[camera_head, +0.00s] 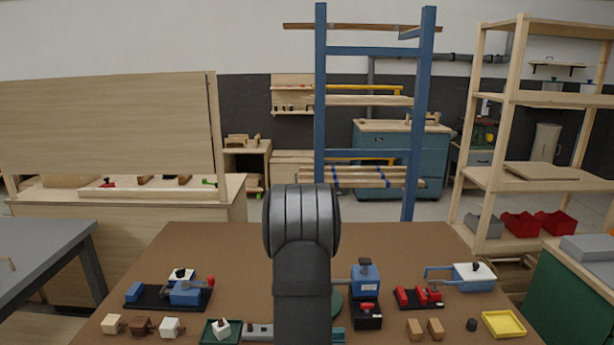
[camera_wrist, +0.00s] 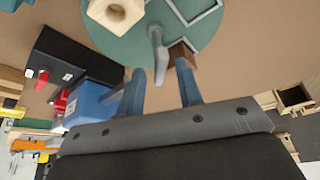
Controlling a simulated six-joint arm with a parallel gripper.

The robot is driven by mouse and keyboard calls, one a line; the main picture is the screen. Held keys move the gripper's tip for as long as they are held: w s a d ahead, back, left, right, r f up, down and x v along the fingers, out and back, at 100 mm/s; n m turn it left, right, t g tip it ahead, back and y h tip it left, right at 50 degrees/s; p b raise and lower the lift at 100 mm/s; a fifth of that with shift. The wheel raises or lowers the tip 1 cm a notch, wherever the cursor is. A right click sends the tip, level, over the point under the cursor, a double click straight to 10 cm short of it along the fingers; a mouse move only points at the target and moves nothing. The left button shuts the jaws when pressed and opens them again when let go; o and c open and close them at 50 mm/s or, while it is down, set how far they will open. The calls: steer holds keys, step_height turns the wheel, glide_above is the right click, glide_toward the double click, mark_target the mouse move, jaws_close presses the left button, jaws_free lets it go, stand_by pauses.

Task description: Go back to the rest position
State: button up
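My gripper (camera_wrist: 160,75) shows in the wrist view with its two blue-grey fingers apart and nothing seen gripped between them. A green round plate (camera_wrist: 130,45) lies beyond the fingertips. On or over it are a pale wooden block with a hole (camera_wrist: 116,12), a grey upright piece (camera_wrist: 158,52) and a grey square outline (camera_wrist: 190,14). A brown block (camera_wrist: 181,53) shows just past the right fingertip; whether they touch I cannot tell. In the head view my arm hides the gripper and most of the green plate (camera_head: 336,302).
On the brown table (camera_head: 220,250) stand a blue-and-black device (camera_head: 365,282), a blue clamp on a black base (camera_head: 186,292), red clamps (camera_head: 419,296), a blue-and-white box (camera_head: 473,277), small blocks (camera_head: 425,329), a green tray (camera_head: 207,334) and a yellow tray (camera_head: 503,323). The back of the table is clear.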

steer(key=shift+d+n+y, duration=0.2)
steer(key=shift+n+y, duration=0.6)
steer(key=shift+n, duration=1.1)
steer(key=shift+n, duration=0.3)
steer(key=shift+s, duration=0.1)
steer(key=shift+a+m+h, duration=0.2)
steer(key=shift+m+h, duration=0.3)
steer(key=shift+m, duration=1)
steer(key=shift+a+m+h, duration=0.1)
steer(key=shift+m+h, duration=0.5)
steer(key=shift+m, duration=1)
steer(key=shift+g, duration=0.3)
